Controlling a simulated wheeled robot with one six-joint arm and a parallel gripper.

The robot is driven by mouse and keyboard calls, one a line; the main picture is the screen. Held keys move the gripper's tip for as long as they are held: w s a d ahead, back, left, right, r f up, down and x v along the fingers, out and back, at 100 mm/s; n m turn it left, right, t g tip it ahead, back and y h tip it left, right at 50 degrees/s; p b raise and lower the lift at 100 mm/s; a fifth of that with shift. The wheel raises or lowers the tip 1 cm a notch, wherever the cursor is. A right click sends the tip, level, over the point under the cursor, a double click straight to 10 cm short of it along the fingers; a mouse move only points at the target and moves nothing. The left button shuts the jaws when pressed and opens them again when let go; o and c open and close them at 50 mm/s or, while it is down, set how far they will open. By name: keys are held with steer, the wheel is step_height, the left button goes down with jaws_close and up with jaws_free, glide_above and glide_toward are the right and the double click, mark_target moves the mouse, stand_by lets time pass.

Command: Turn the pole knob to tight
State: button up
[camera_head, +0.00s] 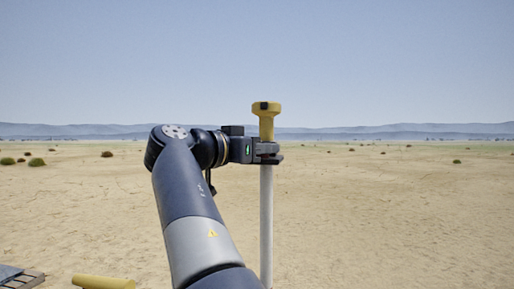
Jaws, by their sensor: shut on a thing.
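A white upright pole (266,225) stands in front of me, with a yellow knob (266,112) on its top. The knob has a wide head with a dark patch on its front and a narrower yellow neck below. My gripper (268,153) comes in from the left and is shut around the pole assembly at the bottom of the yellow neck, where it meets the white pole. The fingers hide that joint, so I cannot tell exactly which part they touch. How tight the knob is does not show.
A yellow cylindrical thing (104,283) lies at the lower left edge, partly cut off. Open sandy ground with small scattered bushes (37,162) spreads around; the right side is clear.

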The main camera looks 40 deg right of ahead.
steer(key=m+g+p, duration=0.1)
steer(key=g, duration=0.1)
steer(key=m+g+p, duration=0.2)
steer(key=m+g+y+p, duration=0.1)
steer(key=g, duration=0.2)
steer(key=shift+w+r+m+p, duration=0.1)
steer(key=shift+r+m+p, duration=0.2)
steer(key=shift+p, duration=0.05)
steer(key=m+g+y+p, duration=0.2)
steer(key=m+g+p, duration=0.1)
steer(key=g+p, duration=0.1)
steer(key=shift+f+g, duration=0.15)
steer(key=shift+g, duration=0.15)
steer(key=shift+m+g+y, duration=0.3)
steer(key=shift+m+y, duration=0.1)
steer(key=shift+f+p, duration=0.15)
steer(key=shift+p, duration=0.2)
steer(key=o, duration=0.9)
